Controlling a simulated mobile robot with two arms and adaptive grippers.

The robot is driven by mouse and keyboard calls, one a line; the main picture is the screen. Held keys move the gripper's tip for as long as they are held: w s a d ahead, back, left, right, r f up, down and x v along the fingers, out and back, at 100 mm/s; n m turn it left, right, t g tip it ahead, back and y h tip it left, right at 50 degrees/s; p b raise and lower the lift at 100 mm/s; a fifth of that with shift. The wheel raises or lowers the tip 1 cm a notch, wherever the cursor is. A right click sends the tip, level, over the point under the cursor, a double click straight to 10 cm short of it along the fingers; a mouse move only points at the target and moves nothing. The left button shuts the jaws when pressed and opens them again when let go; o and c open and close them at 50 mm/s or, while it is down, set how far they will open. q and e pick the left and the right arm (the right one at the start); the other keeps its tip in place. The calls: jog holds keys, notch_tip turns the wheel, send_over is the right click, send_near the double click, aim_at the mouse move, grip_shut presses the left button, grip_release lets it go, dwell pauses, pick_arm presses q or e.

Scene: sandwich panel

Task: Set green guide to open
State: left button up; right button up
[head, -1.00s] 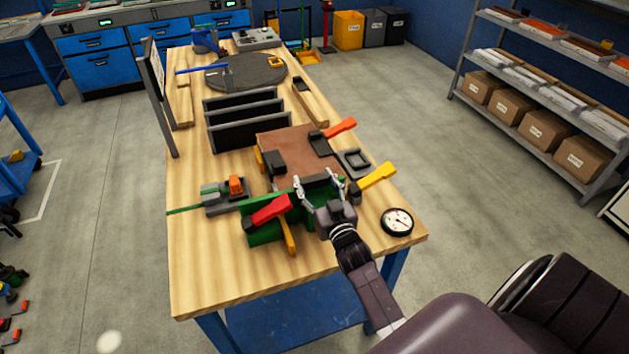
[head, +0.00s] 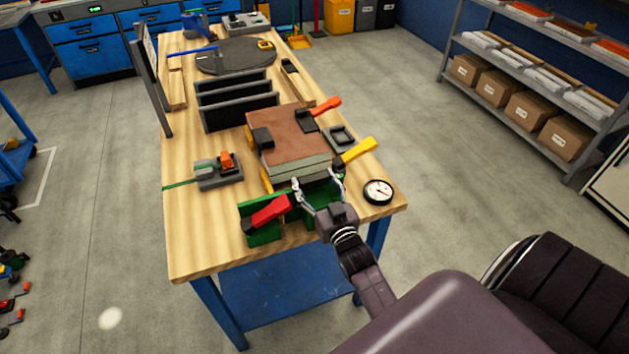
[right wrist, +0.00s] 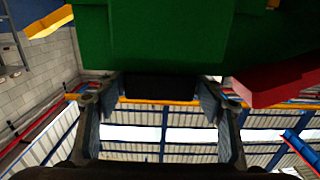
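The green guide (head: 262,232) lies at the near end of the bench, with a red lever (head: 270,210) on its left part. My right gripper (head: 318,184) is at the guide's right part. Its fingers flank a dark block on the guide, seen close up between the fingertips in the right wrist view (right wrist: 160,88), and appear to touch its two ends. The guide's green underside (right wrist: 155,35) fills the top of that view. My left gripper is not in view.
A yellow lever (head: 358,151) and a round dial gauge (head: 378,191) are right of the gripper. An orange lever (head: 325,106) stands behind. A grey fixture with an orange part (head: 227,162) sits left of the panel. Black slotted racks (head: 238,115) stand behind; bare wood lies at left.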

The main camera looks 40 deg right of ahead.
jog(key=shift+o, duration=1.2)
jog(key=shift+s, duration=0.1)
jog(key=shift+s+a, duration=0.1)
jog(key=shift+s, duration=0.25)
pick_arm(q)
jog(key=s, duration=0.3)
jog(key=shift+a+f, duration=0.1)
pick_arm(e)
jog(key=v, duration=1.1)
jog(key=shift+s, duration=0.15)
